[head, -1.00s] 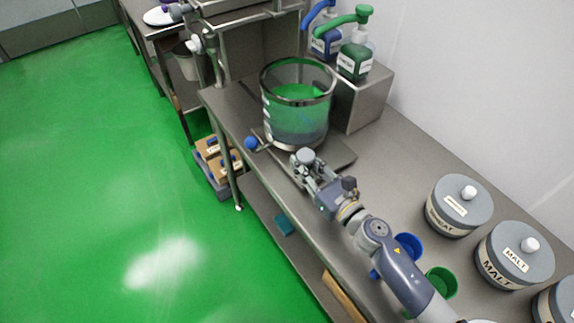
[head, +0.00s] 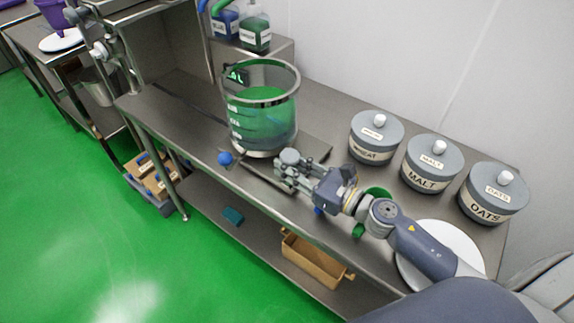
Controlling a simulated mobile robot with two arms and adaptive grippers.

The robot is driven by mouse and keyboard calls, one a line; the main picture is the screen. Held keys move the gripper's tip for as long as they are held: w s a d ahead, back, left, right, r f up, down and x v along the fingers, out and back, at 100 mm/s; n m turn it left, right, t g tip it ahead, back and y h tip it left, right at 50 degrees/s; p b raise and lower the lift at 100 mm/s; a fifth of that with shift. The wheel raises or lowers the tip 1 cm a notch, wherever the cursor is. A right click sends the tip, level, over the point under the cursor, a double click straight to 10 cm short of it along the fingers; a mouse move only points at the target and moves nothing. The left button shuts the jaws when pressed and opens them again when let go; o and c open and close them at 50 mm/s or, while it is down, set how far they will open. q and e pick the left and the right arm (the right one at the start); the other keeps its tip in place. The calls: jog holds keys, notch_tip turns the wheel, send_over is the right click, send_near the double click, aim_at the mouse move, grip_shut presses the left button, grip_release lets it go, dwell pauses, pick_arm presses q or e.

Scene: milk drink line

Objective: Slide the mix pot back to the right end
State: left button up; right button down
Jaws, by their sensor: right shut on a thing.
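The mix pot (head: 262,112) is a clear, upright vessel with a metal rim and a green-blue liquid inside. It stands on the steel counter, in front of the box with the pump bottles. A blue ball knob (head: 225,158) sits low at its front left. My right gripper (head: 284,168) is low against the right front of the pot's base and is shut on it. The exact grip point is hidden by the fingers. My left gripper is not in view.
Lidded canisters of wheat (head: 375,140), malt (head: 431,165) and oats (head: 493,195) stand along the wall to the right. A green cup is partly behind my arm. A white round plate (head: 470,240) lies at the right end. Pump bottles (head: 256,34) stand behind the pot.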

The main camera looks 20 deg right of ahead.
jog(key=shift+f, duration=0.15)
jog(key=c, duration=1.4)
grip_release()
jog(key=shift+s, duration=0.15)
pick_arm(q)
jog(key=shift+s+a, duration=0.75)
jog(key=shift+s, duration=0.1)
pick_arm(e)
jog(key=shift+s+d, duration=0.1)
jog(key=shift+d, duration=0.05)
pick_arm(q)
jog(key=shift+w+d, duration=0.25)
pick_arm(e)
jog(key=v, duration=1.2)
